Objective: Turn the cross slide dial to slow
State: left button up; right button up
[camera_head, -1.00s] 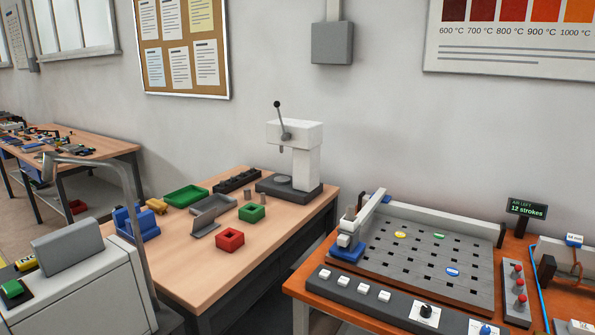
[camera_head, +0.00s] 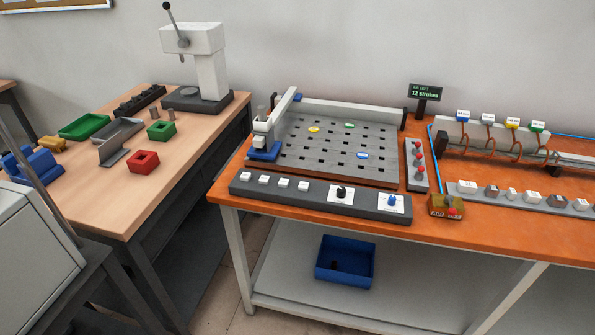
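A dark control strip (camera_head: 310,197) runs along the front of the perforated plate on the orange bench. It carries a black dial (camera_head: 341,192) on a white label and, to its right, a blue dial (camera_head: 391,201) on another white label. The lettering on both labels is too small to read, so I cannot tell which is the cross slide dial or where either points. Several white buttons (camera_head: 282,183) sit on the strip's left part. Neither of my grippers is in view.
The perforated plate (camera_head: 330,171) holds yellow, green and blue markers, with a slide arm at its left. A display (camera_head: 425,92) reads 12 strokes. A red-knobbed panel (camera_head: 416,168) and coils (camera_head: 490,140) lie right. A blue bin (camera_head: 345,260) sits below. A wooden table (camera_head: 185,135) stands left.

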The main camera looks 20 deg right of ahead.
aim_at(392, 200)
jog(key=k+z, duration=0.1)
jog(key=z, duration=0.25)
jog(key=l+z, duration=0.1)
jog(key=z, duration=0.25)
jog(key=k+l+z, duration=0.1)
jog(key=z, duration=0.25)
